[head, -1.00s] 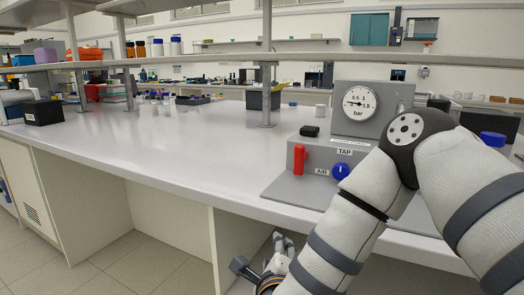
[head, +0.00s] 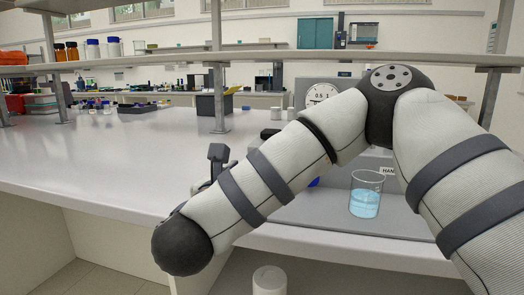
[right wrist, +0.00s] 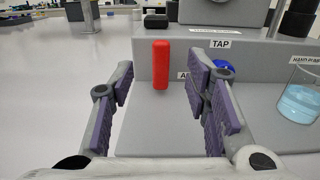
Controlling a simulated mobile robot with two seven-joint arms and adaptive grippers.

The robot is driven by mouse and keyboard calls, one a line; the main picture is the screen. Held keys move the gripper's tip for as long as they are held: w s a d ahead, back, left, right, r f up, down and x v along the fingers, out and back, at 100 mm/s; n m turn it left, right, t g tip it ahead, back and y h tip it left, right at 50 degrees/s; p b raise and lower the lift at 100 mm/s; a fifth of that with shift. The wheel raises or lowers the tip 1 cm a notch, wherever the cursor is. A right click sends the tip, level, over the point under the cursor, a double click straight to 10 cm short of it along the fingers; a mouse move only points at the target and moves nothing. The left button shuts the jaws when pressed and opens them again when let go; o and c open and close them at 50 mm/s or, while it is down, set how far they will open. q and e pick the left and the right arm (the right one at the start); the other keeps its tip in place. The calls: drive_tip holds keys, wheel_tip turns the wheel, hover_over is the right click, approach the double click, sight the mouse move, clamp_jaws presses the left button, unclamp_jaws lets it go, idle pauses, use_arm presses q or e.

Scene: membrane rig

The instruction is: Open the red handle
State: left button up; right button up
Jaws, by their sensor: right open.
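The red handle (right wrist: 160,65) stands upright against the front of the grey rig (right wrist: 255,65) in the right wrist view. In the head view it is hidden behind my right arm. My right gripper (right wrist: 163,92) is open and empty. Its two fingers lie to the left and right of the handle in the picture, with the handle beyond them and no visible contact. In the head view most of this gripper is hidden behind my forearm. My left gripper is in neither view.
A blue knob (right wrist: 225,68) is partly behind the right finger, beneath the TAP label. A beaker of blue liquid (head: 366,196) stands on the rig's base plate, with a gauge (head: 321,93) behind.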

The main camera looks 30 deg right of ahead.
drive_tip(key=b+x, duration=0.1)
drive_tip(key=x, duration=0.4)
drive_tip(key=shift+d+f, duration=0.2)
drive_tip(key=shift+d, duration=0.1)
drive_tip(key=x, duration=0.5)
drive_tip(key=shift+r, duration=0.4)
drive_tip(key=shift+w+d+f, duration=0.1)
drive_tip(key=shift+w+d, duration=0.35)
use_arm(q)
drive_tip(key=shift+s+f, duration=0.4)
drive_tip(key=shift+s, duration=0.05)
use_arm(e)
clamp_jaws()
